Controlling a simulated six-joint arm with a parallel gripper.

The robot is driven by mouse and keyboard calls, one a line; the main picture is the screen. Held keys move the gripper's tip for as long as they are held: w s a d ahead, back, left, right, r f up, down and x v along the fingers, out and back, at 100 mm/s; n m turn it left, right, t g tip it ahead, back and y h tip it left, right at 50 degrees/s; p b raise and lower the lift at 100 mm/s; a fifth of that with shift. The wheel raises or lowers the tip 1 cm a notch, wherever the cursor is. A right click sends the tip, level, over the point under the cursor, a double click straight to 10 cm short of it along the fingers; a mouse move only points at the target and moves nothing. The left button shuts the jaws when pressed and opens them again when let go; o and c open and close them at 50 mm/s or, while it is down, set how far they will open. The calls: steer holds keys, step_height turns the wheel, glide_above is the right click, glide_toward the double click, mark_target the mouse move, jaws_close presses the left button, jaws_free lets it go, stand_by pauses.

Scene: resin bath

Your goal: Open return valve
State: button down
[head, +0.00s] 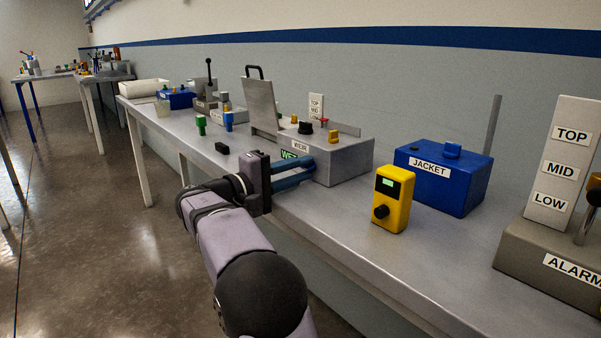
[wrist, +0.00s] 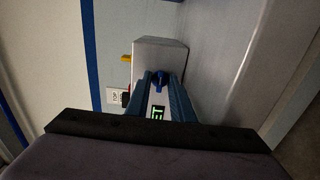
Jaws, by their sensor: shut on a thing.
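A grey box labelled WEIR (head: 345,160) stands on the bench, with knobs on top, a raised grey plate at its left and a green WET display (head: 289,154) on its front. My gripper (head: 309,169) is at the front of this box, its blue fingers pointing right. In the wrist view a blue knob (wrist: 158,80) sits between the fingertips, and the gripper is shut on it. Fingers hide this knob in the head view. I read no return valve label, and the knob's turn angle is unclear.
Right of the WEIR box stand a yellow handheld device (head: 393,198), a blue JACKET box (head: 443,176) and a grey ALARM stand (head: 555,258).

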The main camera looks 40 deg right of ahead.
steer(key=c, duration=1.9)
jaws_free()
steer(key=shift+a, duration=0.15)
steer(key=shift+a+p, duration=0.5)
steer(key=shift+a, duration=3.05)
